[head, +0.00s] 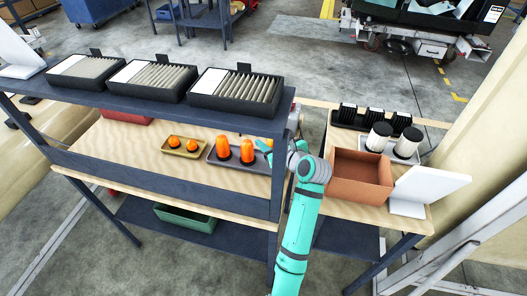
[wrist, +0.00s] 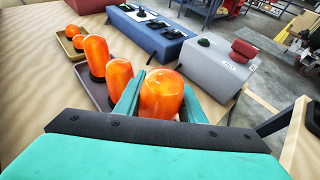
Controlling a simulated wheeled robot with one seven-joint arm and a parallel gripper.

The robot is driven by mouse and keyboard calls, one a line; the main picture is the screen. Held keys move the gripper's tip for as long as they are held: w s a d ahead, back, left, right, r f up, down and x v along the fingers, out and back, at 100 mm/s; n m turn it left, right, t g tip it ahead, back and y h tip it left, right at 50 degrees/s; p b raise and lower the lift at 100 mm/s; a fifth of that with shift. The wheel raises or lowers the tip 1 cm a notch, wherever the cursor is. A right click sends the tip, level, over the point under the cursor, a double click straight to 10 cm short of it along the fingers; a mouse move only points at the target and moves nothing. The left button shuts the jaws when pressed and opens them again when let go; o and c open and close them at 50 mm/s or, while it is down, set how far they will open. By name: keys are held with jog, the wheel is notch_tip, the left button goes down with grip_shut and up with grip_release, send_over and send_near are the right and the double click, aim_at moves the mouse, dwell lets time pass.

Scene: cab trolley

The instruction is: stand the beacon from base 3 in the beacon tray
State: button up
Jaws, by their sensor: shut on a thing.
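My gripper (wrist: 158,98) is shut on an orange domed beacon (wrist: 162,92), with a teal finger on each side of it. Its lower end is hidden behind my gripper's body, so I cannot tell whether it touches the tray. The grey beacon tray (wrist: 92,88) holds two other upright orange beacons (wrist: 96,56) and (wrist: 118,74), just left of the held one. In the head view the tray (head: 232,167) lies on the wooden shelf with beacons (head: 222,148) and (head: 247,151). The held beacon is mostly hidden there behind the trolley post and arm.
A tan tray (head: 172,148) with small orange pieces is left of the beacon tray. A blue unit (wrist: 150,32) with black parts and a grey box (wrist: 212,62) with a red piece stand beyond. The dark upper shelf (head: 120,103) overhangs. A brown bin (head: 360,178) stands at right.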

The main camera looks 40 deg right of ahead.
jog(key=shift+f, duration=2.1)
jog(key=o, duration=0.9)
jog(key=shift+f, duration=0.15)
jog(key=shift+c, duration=0.2)
jog(key=shift+s+r, duration=0.15)
jog(key=shift+r, duration=0.05)
jog(key=v, duration=0.7)
jog(key=shift+s, duration=0.15)
